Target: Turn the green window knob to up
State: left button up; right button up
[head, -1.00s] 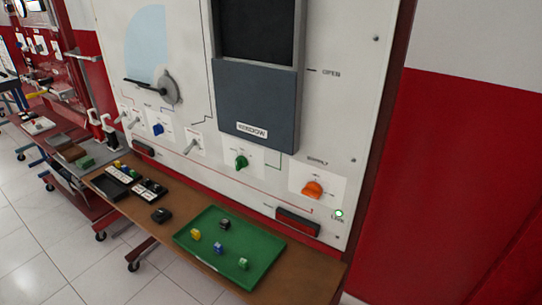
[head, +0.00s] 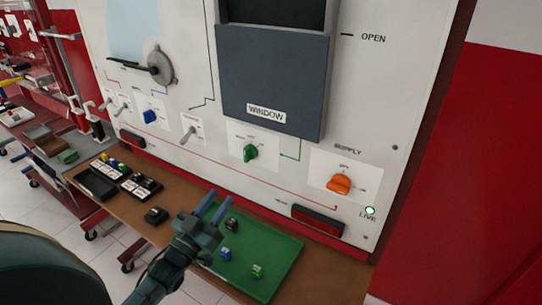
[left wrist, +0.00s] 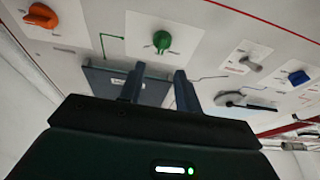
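The green window knob (head: 250,152) sits on a white plate on the upright panel, below the dark grey window panel (head: 270,80) labelled WINDOW. It also shows in the left wrist view (left wrist: 162,41), beyond my fingers. My left gripper (head: 219,207) is in front of and below the knob, over the green tray, apart from the knob. Its two fingers are spread with nothing between them; the left wrist view also shows the open gripper (left wrist: 156,80). My right gripper is in neither view.
An orange supply knob (head: 339,184) is to the right, near a lit green LIVE lamp (head: 370,211). A blue knob (head: 150,116) and a grey lever (head: 188,134) are to the left. The green tray (head: 282,262) with small cubes lies on the brown bench (head: 330,271) below.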

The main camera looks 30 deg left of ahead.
aim_at(245, 152)
pick_arm(q)
jog(key=shift+t, duration=0.5)
jog(key=x, duration=0.4)
jog(key=p+x, duration=0.1)
jog(key=x, duration=0.4)
jog(key=r+p+x, duration=0.1)
jog(key=x, duration=0.3)
jog(key=shift+a+r, duration=0.1)
jog(key=shift+a, duration=0.2)
jog(key=shift+w+d+r, duration=0.1)
jog(key=shift+w+r, duration=0.05)
jog(key=shift+w, duration=0.45)
jog(key=shift+c, duration=0.3)
jog(key=shift+s, duration=0.1)
jog(key=c, duration=0.6)
grip_shut()
